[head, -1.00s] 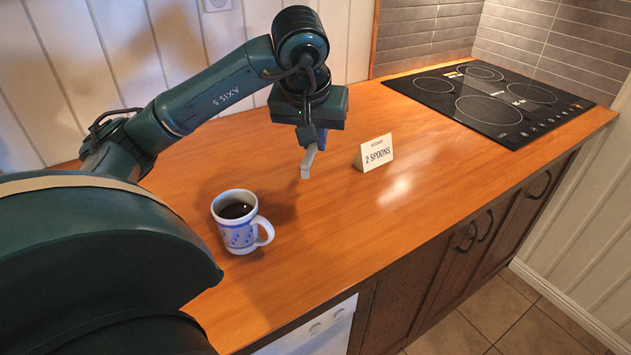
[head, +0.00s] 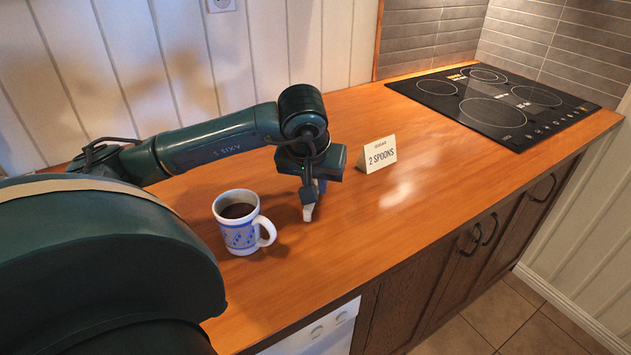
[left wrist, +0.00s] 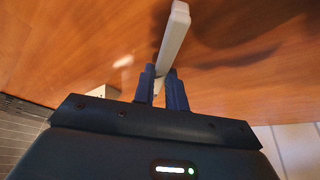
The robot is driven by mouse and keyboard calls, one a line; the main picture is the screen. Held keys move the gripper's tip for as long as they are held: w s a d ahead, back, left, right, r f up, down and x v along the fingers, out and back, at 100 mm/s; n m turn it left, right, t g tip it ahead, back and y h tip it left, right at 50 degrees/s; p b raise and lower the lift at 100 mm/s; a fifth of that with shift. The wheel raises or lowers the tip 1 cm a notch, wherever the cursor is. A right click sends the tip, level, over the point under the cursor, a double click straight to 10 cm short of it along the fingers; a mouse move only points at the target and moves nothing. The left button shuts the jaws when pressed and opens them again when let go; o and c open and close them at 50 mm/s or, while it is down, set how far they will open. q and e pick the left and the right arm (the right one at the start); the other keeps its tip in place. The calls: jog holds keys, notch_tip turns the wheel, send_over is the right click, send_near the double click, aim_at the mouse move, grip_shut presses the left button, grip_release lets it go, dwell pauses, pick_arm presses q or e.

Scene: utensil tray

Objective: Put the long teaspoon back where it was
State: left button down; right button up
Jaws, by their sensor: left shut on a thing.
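My left gripper (head: 313,189) is low over the wooden counter, just right of the mug. It is shut on a pale grey bar-shaped thing (head: 308,212), which points down from the fingers. In the left wrist view the bar (left wrist: 172,38) sticks out beyond the two dark fingers (left wrist: 163,85). No spoon bowl shows on it, so I cannot tell if it is the long teaspoon. Its lower end is close to the counter; I cannot tell whether it touches. No other spoon shows. My right gripper is not in view.
A white-and-blue mug (head: 238,236) of dark drink stands left of the gripper, its handle towards it. A card reading "2 SPOONS" (head: 377,154) stands behind and to the right. The wooden counter (head: 440,165) is clear between card and black hob (head: 495,112).

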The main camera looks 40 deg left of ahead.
pick_arm(q)
jog(key=c, duration=1.4)
grip_release()
jog(key=shift+f, duration=0.1)
jog(key=shift+c, duration=0.2)
jog(key=p+v, duration=0.1)
jog(key=v, duration=1.1)
jog(key=shift+d, duration=0.1)
